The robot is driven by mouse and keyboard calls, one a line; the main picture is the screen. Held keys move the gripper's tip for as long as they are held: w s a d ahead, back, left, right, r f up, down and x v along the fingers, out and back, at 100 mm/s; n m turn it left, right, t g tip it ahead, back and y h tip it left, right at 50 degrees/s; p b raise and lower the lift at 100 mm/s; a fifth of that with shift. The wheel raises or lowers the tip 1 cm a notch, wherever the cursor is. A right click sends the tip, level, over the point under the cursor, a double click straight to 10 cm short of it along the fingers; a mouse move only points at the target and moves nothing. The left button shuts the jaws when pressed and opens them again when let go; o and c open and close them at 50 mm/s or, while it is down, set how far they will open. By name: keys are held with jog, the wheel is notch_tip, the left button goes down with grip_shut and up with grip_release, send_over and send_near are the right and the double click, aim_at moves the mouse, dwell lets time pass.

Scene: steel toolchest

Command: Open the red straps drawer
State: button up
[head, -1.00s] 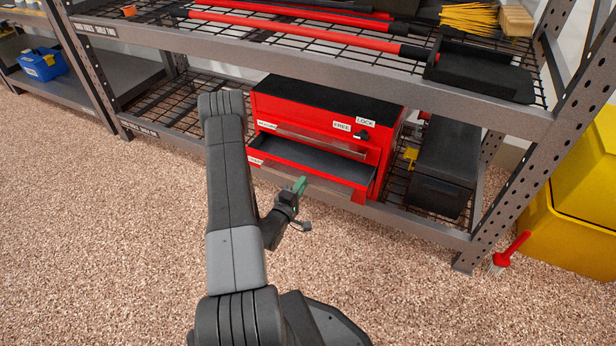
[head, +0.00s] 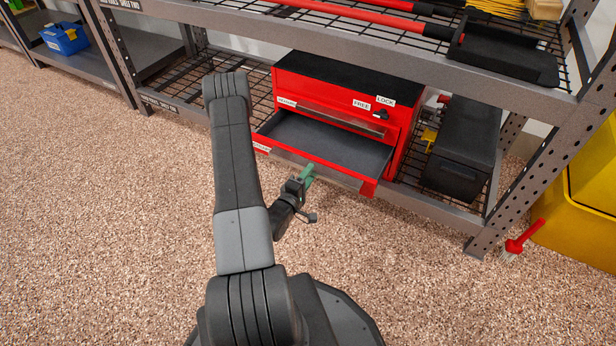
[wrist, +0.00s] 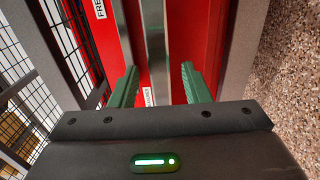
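The red toolchest (head: 335,85) stands on the lower shelf. Its lower drawer (head: 335,142) is pulled well out, with a bare dark grey floor showing. A small label (head: 262,147) on the drawer's front is too small to read. A pale metal handle strip (head: 340,178) runs along that front. My gripper (head: 309,172) is at this handle. In the wrist view, the green fingers of my gripper (wrist: 160,82) are apart, one on each side of the handle strip (wrist: 155,45), with gaps showing between fingers and strip. The upper drawer (head: 330,115) looks shut.
A dark knob (head: 380,115) sits by the FREE and LOCK labels on the chest. A black case (head: 463,150) stands right of the chest. The shelf's upper beam (head: 400,65) passes above, and a post (head: 535,150) stands at right.

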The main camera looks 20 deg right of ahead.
jog(key=shift+s, duration=0.1)
jog(key=p+v, duration=0.3)
jog(key=v, duration=1)
jog(key=shift+s+a, duration=0.2)
jog(key=shift+a, duration=0.05)
jog(key=shift+d, duration=0.1)
jog(key=b+x, duration=0.3)
jog(key=x, duration=1)
jog(key=shift+w+d, duration=0.25)
jog(key=shift+w, duration=0.1)
jog(key=shift+r, duration=0.1)
